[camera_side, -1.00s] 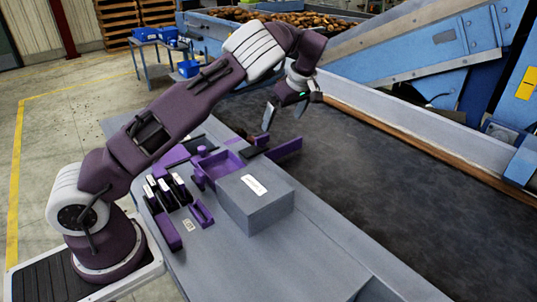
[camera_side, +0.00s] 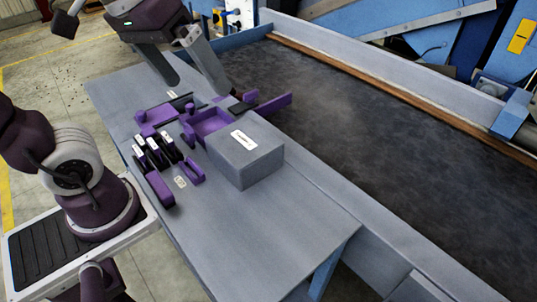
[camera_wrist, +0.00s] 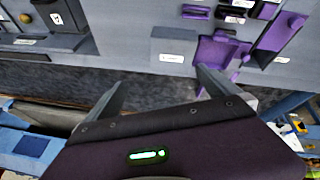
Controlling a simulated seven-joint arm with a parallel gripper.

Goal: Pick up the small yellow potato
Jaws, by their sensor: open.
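I cannot make out a small yellow potato with certainty in either view. My gripper (camera_side: 201,88) is open, with nothing between its fingers, above the far part of the grey side table in the side view. Its two spread fingers also show in the wrist view (camera_wrist: 158,82), with dark belt surface between them. A small yellowish round spot (camera_wrist: 25,18) shows at the upper left of the wrist view, too small to identify.
On the grey table (camera_side: 265,225) stand a grey box (camera_side: 245,162), a purple tray (camera_side: 207,122), a purple holder with dark tools (camera_side: 158,152) and smaller purple parts. The wide dark belt (camera_side: 390,150) to the right is bare. The near table end is clear.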

